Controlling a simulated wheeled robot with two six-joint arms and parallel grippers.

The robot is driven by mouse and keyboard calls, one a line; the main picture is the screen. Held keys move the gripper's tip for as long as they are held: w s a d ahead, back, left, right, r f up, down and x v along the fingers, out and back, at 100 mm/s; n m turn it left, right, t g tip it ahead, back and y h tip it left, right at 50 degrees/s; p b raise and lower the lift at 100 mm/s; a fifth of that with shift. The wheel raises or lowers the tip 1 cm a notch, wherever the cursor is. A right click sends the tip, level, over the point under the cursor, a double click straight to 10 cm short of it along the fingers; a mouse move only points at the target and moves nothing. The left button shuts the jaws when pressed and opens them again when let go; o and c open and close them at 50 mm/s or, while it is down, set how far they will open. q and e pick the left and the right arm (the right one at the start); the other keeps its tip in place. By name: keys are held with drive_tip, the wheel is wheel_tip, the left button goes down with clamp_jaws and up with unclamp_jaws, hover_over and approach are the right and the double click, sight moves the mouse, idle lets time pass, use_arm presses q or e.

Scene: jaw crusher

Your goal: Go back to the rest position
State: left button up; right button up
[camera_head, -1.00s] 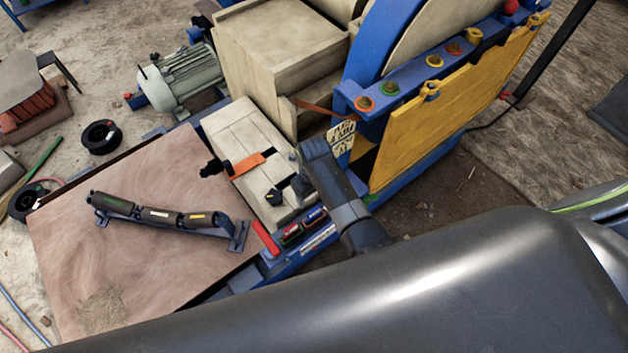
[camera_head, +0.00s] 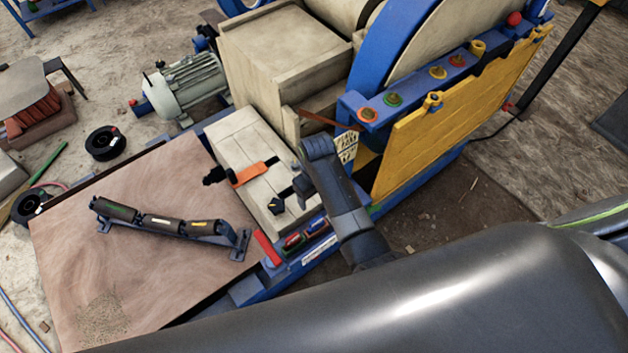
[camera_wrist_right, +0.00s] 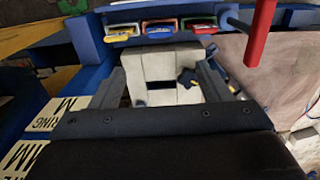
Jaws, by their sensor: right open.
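My right gripper (camera_head: 306,168) is over the right end of the cream control box (camera_head: 243,150), beside the machine's blue frame. In the right wrist view the right gripper (camera_wrist_right: 162,80) has its two fingers wide apart with nothing between them. The cream box (camera_wrist_right: 160,66) with a dark slot and a black knob (camera_wrist_right: 188,77) shows beyond the fingers. I cannot tell whether the gripper touches the box. My left gripper is not in view.
The crusher has a yellow guard (camera_head: 450,115) and a blue wheel rim (camera_head: 392,50). A red lever (camera_head: 267,248) stands by several coloured switches. A roller frame (camera_head: 165,222) lies on the brown board (camera_head: 100,240). A grey motor (camera_head: 185,85) stands behind.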

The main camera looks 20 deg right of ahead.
drive_tip(key=shift+m, duration=0.4)
drive_tip(key=s+d+f+b, duration=0.1)
drive_tip(key=f, duration=0.4)
drive_tip(key=s+d+f+b, duration=0.1)
drive_tip(key=s+f+b, duration=0.1)
drive_tip(key=f, duration=0.3)
drive_tip(key=s+d+f+b, duration=0.1)
drive_tip(key=s+f, duration=0.1)
drive_tip(key=f, duration=0.3)
drive_tip(key=shift+s+d, duration=0.15)
drive_tip(key=shift+d, duration=0.05)
drive_tip(key=s+d+f+m+b, duration=0.1)
drive_tip(key=s+d+f+b, duration=0.1)
drive_tip(key=s+f, duration=0.4)
drive_tip(key=s+d+f+b, duration=0.3)
drive_tip(key=s+f, duration=0.1)
drive_tip(key=f, duration=0.4)
drive_tip(key=s+d+f+m+b, duration=0.1)
drive_tip(key=s+d+f, duration=0.2)
drive_tip(key=s+f, duration=0.2)
drive_tip(key=s+d+f+m+b, duration=0.1)
drive_tip(key=s+f, duration=0.3)
drive_tip(key=s, duration=0.6)
drive_tip(key=s+d+f+t+h+b, duration=0.1)
drive_tip(key=s+d+f+b, duration=0.2)
drive_tip(key=s, duration=0.5)
wheel_tip(320, 180, down, 3)
drive_tip(key=shift+s+d+r+m, duration=0.2)
drive_tip(key=shift+d+m, duration=0.2)
drive_tip(key=shift+d, duration=0.4)
